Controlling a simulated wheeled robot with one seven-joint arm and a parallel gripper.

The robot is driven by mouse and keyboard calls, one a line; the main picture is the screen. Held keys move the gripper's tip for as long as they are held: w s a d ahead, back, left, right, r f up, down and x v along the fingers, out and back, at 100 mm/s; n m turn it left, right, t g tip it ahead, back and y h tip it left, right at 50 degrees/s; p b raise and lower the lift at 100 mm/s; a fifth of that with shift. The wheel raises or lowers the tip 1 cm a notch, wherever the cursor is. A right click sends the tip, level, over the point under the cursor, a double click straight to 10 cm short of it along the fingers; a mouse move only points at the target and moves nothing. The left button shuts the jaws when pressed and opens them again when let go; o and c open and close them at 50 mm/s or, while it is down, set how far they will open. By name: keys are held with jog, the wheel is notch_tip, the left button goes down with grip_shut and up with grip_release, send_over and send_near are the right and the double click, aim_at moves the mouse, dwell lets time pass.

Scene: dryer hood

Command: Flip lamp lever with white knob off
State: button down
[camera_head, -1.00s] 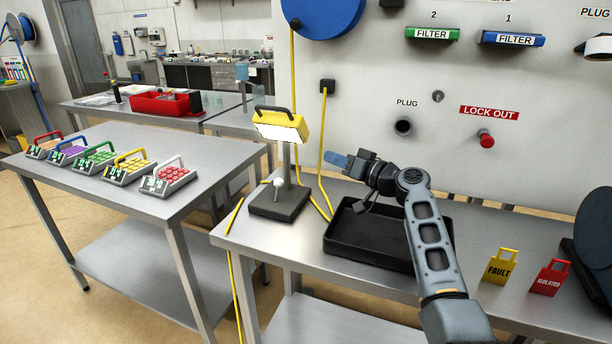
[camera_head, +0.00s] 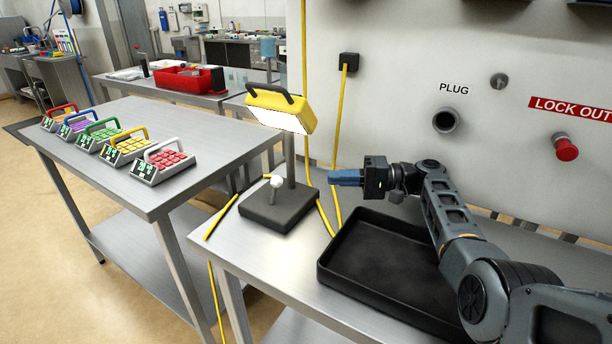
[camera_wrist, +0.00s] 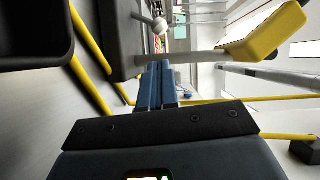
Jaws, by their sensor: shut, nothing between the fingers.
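The yellow lamp (camera_head: 280,108) stands on a dark square base (camera_head: 279,209) near the left end of the workbench, its panel glowing white. A lever with a white knob (camera_head: 276,181) rises from the base in front of the post. My gripper (camera_head: 332,177) is shut and empty, its blue fingers pointing left toward the lamp, a short way right of the post and apart from it. In the wrist view the blue fingers (camera_wrist: 157,75) are together, with the white knob (camera_wrist: 159,25) beyond their tips and the yellow lamp head (camera_wrist: 262,32) to the right.
A black tray (camera_head: 335,262) lies on the bench below my arm. Yellow cable (camera_head: 341,120) hangs down the wall behind the lamp. A red lock-out button (camera_head: 566,149) sits on the wall at right. Several coloured keypads (camera_head: 163,160) stand on the left table.

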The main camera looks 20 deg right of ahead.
send_near(274, 191)
jog(key=w+a, duration=0.1)
jog(key=w+a+r, duration=0.1)
jog(key=w, duration=0.3)
jog(key=shift+a+r, duration=0.2)
jog(key=shift+a, duration=0.2)
